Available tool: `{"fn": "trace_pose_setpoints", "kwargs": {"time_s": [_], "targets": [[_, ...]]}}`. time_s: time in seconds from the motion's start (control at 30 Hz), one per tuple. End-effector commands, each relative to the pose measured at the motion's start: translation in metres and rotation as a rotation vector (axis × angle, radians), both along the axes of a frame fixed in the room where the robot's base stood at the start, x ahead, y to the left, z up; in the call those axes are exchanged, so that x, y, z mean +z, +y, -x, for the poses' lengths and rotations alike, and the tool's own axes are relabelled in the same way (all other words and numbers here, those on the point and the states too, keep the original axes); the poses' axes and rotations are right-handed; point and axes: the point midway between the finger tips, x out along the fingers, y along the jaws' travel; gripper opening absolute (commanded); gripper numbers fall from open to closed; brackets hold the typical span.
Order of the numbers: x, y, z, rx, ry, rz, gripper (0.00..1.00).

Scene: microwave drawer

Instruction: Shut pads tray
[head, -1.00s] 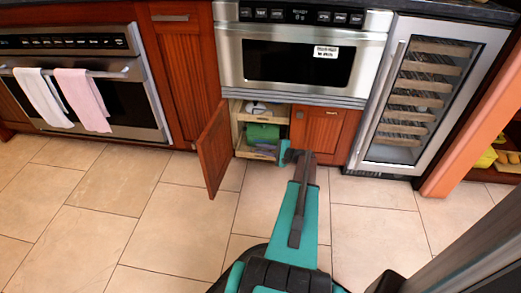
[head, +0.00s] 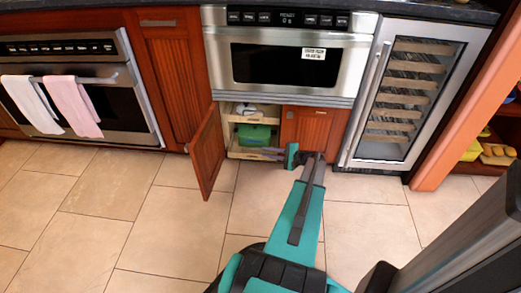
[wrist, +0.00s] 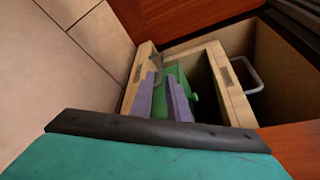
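Two wooden pull-out trays sit in the open cabinet below the microwave. The lower tray (head: 236,152) shows its front in the head view; the lower tray front (wrist: 139,76) and its metal handle (wrist: 158,66) show in the wrist view. A green container (head: 254,135) stands in it, and it also shows in the wrist view (wrist: 172,73). The upper tray front (wrist: 232,88) has a grey handle (wrist: 245,74). Contact with the lower tray cannot be told.
The left cabinet door (head: 207,150) stands open toward the floor. The right door (head: 302,126) is shut beside my gripper. The microwave (head: 288,60) is above, and a wine cooler (head: 405,90) stands to the right. The tiled floor (head: 120,200) is clear.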

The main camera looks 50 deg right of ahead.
Motion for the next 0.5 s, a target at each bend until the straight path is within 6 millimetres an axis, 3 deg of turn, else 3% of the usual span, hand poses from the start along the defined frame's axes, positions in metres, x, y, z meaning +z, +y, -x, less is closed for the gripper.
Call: {"fn": "trace_pose_setpoints", "kwargs": {"time_s": [0.2,0.5], "targets": [[0.008,-0.007,0.031,-0.004,0.000,0.000,0.15],[0.010,-0.010,0.046,-0.002,0.001,0.001,0.15]]}}
